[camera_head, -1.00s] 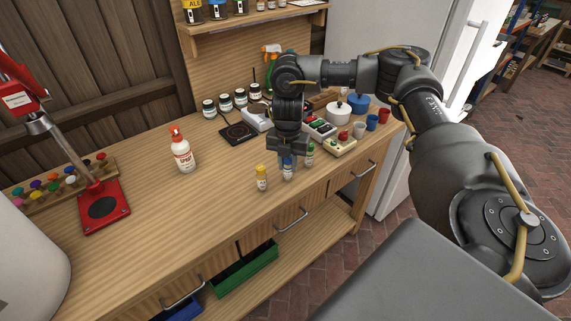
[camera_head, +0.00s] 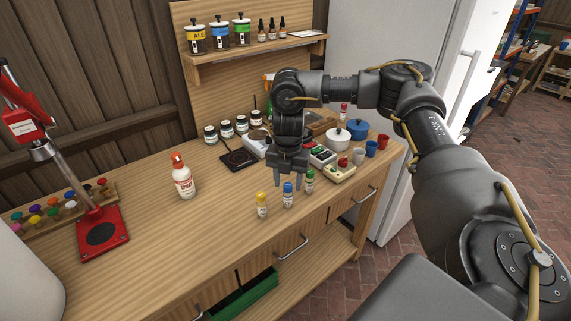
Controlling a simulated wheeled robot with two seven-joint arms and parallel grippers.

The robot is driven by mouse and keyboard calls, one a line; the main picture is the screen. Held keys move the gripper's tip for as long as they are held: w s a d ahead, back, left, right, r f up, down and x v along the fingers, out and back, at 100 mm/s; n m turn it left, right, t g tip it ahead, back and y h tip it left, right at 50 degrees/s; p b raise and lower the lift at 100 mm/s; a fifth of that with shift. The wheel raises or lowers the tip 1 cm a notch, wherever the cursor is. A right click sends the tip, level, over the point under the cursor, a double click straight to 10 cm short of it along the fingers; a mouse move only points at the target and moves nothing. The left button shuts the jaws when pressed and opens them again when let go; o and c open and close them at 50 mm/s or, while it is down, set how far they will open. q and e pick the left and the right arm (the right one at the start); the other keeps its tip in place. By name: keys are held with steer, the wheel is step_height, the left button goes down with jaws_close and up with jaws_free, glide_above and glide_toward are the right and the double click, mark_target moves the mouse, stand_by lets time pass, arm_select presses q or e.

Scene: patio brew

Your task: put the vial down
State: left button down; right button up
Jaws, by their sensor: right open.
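Three small vials stand upright in a row near the front edge of the wooden workbench (camera_head: 150,238): a yellow-capped vial (camera_head: 262,206), a blue-capped vial (camera_head: 287,196) and a green-capped vial (camera_head: 309,182). My right gripper (camera_head: 288,182) is open and empty, fingers pointing down. It is above and slightly behind the blue-capped vial, clear of its cap as far as this view shows. My left gripper is not in view.
A red bench press (camera_head: 103,232) and a rack of coloured caps (camera_head: 55,209) are further left. The bench's middle left is clear.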

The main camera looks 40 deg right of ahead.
step_height(320, 180, up, 8)
steer(key=shift+r, duration=0.2)
stand_by(0.4)
steer(key=shift+a, duration=0.1)
